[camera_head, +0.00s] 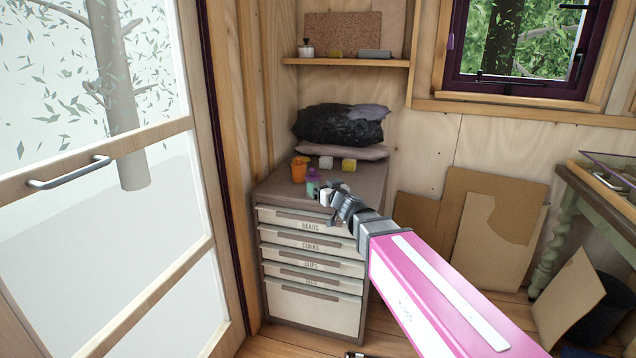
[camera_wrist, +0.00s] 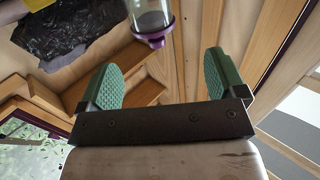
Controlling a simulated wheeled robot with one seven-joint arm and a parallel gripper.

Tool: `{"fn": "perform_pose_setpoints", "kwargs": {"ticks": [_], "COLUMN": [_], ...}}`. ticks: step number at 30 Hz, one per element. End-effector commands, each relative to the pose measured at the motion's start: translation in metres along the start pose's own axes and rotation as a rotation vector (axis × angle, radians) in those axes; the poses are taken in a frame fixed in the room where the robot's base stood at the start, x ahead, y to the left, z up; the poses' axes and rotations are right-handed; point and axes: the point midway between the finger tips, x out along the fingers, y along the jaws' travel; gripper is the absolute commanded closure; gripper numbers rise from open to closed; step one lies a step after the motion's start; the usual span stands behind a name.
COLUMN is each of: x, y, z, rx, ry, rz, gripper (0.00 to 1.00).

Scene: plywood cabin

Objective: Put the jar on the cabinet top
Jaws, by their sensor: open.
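A clear jar with a purple rim (camera_wrist: 152,22) shows at the top edge of the wrist view, beyond my fingertips and between their lines. The rest of it is cut off, so its support is not visible there. My gripper (camera_wrist: 163,78) is open and empty, its green-padded fingers wide apart. In the head view my gripper (camera_head: 322,190) is over the front part of the cabinet top (camera_head: 372,183). A small greenish shape with some purple (camera_head: 313,180) shows beside the gripper; I cannot tell whether this is the jar.
An orange cup (camera_head: 299,170), a whitish item (camera_head: 326,162) and a yellow item (camera_head: 349,165) stand on the cabinet top. A black bag (camera_head: 340,126) lies on a cushion (camera_head: 343,151) behind them. A wall shelf (camera_head: 350,62) is above. A glazed door (camera_head: 110,200) is at left.

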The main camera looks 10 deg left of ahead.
Motion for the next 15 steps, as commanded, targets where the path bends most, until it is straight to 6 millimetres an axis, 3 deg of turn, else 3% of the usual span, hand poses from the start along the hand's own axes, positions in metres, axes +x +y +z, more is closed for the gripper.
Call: {"fn": "perform_pose_setpoints", "kwargs": {"ticks": [3, 8, 15], "x": [-0.011, -0.009, 0.015], "y": [0.001, 0.006, 0.007], "z": [-0.001, -0.004, -0.004], "rx": [-0.001, 0.0, 0.0], "ry": [0.0, 0.0, 0.0], "rz": [0.001, 0.0, -0.002], "gripper": [0.12, 0.12, 0.12]}}
